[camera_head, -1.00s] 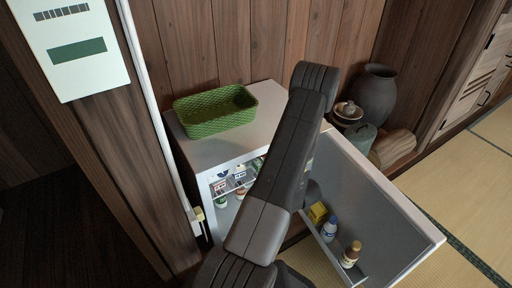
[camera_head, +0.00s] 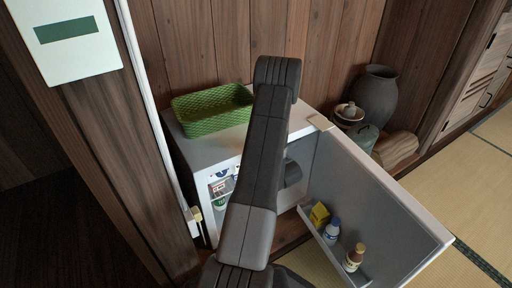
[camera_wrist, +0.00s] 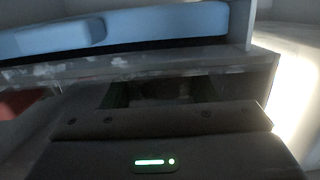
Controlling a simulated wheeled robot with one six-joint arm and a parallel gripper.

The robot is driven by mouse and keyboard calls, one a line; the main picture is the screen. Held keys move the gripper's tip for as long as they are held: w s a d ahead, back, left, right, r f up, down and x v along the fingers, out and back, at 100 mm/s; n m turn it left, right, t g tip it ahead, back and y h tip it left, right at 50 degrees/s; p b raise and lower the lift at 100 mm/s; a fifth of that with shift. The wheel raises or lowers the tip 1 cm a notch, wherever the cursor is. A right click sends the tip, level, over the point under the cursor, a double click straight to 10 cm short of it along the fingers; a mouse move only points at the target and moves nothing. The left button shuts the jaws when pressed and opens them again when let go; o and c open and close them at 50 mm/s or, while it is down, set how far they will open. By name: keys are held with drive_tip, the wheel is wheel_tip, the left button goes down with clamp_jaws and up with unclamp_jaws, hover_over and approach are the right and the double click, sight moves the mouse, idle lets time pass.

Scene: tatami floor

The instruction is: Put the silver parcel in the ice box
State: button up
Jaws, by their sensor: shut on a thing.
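In the wrist view my gripper (camera_wrist: 158,95) points into a dark opening, its fingers in shadow. It is shut on a dim grey thing (camera_wrist: 160,88), which I take to be the silver parcel; its shape is hard to make out. A pale blue panel (camera_wrist: 150,30), seemingly the ice box front or flap, lies across the top of that view. A whitish, frosty-looking edge runs just below it. Whether the parcel is inside the ice box I cannot tell. In the head view my arm hides the gripper, the parcel and the ice box.
A small white fridge (camera_head: 205,150) stands open, its door (camera_head: 385,205) swung right. The door shelf holds a yellow box (camera_head: 319,215), a white-and-blue bottle (camera_head: 332,230) and a brown-capped bottle (camera_head: 354,257). A green basket (camera_head: 212,112) sits on top. A dark jar (camera_head: 374,95) stands behind.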

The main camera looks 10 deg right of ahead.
drive_tip(key=shift+f, duration=0.15)
drive_tip(key=o, duration=1.1)
drive_tip(key=shift+o, duration=0.2)
drive_tip(key=shift+r, duration=0.2)
drive_tip(key=p+v, duration=0.4)
drive_tip(key=v, duration=0.8)
drive_tip(key=shift+f, duration=0.15)
